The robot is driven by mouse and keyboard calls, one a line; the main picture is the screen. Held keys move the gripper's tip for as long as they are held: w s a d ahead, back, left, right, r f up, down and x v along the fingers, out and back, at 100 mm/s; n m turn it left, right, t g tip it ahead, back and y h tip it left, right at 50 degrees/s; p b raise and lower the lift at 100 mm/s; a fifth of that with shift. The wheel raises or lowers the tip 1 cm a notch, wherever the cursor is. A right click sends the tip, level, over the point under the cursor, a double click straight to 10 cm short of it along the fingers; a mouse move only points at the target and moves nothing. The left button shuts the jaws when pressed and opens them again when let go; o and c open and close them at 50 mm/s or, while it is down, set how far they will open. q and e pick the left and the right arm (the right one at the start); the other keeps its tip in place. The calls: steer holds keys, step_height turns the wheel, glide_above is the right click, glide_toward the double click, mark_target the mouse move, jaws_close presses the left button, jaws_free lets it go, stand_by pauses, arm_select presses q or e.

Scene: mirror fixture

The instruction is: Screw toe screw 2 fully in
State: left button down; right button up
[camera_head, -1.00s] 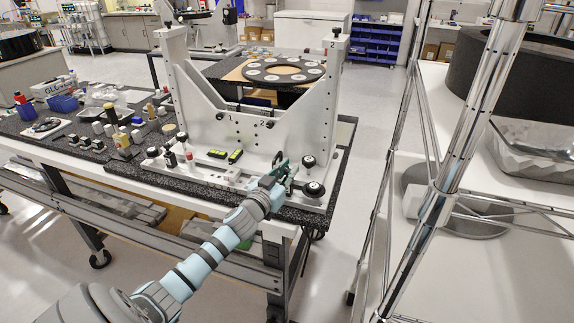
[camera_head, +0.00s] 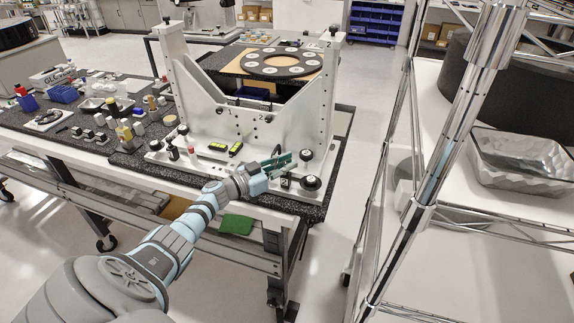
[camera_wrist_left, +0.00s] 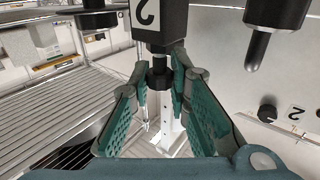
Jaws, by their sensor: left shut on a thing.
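Toe screw 2 (camera_wrist_left: 160,74) is a dark screw in the left wrist view, below a black block marked 2 (camera_wrist_left: 158,22), which appears upside down. The green fingers of my left gripper (camera_wrist_left: 162,88) stand on both sides of the screw and are shut on it. In the head view my left gripper (camera_head: 274,164) is at the front right foot of the white mirror fixture (camera_head: 203,95), where the screw itself is too small to make out. How deep the screw sits cannot be told. My right gripper is not in view.
Two black round knobs (camera_head: 311,182) stand just right of the gripper. A chrome wire rack (camera_head: 440,150) stands at right.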

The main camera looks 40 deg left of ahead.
arm_select(q)
steer(key=shift+s+f, duration=0.1)
steer(key=shift+f, duration=0.25)
steer(key=c, duration=1.5)
jaws_free()
steer(key=shift+r, duration=0.1)
steer(key=v, duration=1.2)
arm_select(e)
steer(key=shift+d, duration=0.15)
